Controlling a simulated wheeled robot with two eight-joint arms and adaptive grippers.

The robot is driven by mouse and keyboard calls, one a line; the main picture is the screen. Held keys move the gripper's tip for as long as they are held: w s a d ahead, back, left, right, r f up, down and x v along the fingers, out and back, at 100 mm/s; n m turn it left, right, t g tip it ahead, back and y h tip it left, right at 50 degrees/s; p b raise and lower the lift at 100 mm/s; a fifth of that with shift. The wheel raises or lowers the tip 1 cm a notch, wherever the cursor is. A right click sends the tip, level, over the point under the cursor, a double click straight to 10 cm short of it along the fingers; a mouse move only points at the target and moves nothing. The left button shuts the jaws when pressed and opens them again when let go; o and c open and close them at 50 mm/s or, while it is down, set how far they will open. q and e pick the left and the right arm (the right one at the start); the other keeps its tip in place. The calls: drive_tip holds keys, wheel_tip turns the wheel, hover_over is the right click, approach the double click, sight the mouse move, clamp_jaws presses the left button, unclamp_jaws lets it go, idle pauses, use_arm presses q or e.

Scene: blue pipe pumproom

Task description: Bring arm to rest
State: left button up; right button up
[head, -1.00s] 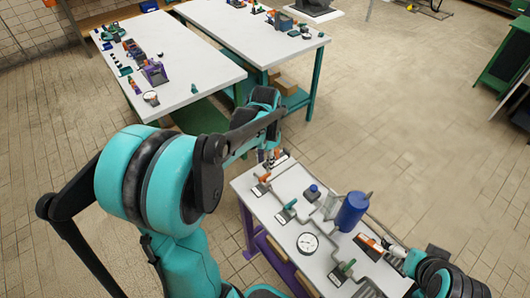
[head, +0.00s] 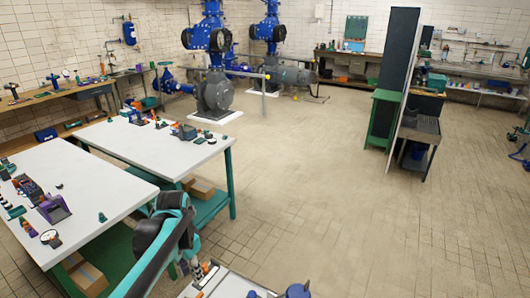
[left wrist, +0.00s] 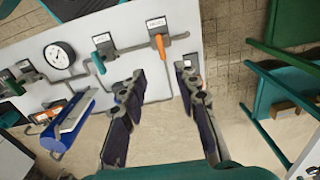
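My left arm comes in at the bottom of the head view, with the left gripper (head: 204,270) over the near corner of a white pipe panel (head: 232,286). In the left wrist view the two dark fingers of the left gripper (left wrist: 160,82) are spread apart with nothing between them. Beyond the fingertips the panel (left wrist: 215,22) carries an orange-handled valve (left wrist: 160,45), a green-handled valve (left wrist: 98,62) and a round gauge (left wrist: 59,55). The fingers appear clear of the orange handle. My right gripper is out of view.
Two white-topped tables (head: 75,178) with small parts stand to the left, close to my left arm. Blue pumps (head: 215,90) stand at the back. A dark upright panel (head: 393,80) stands back right. Open tiled floor (head: 370,220) fills the right.

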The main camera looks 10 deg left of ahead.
use_arm(q)
drive_tip(key=s+d+r+n+t, duration=0.1)
drive_tip(key=s+d+n+t, duration=0.3)
drive_tip(key=s+d+t, duration=0.3)
drive_tip(key=s+d, duration=0.2)
drive_tip(key=s, duration=0.2)
drive_tip(key=shift+d+n, duration=0.4)
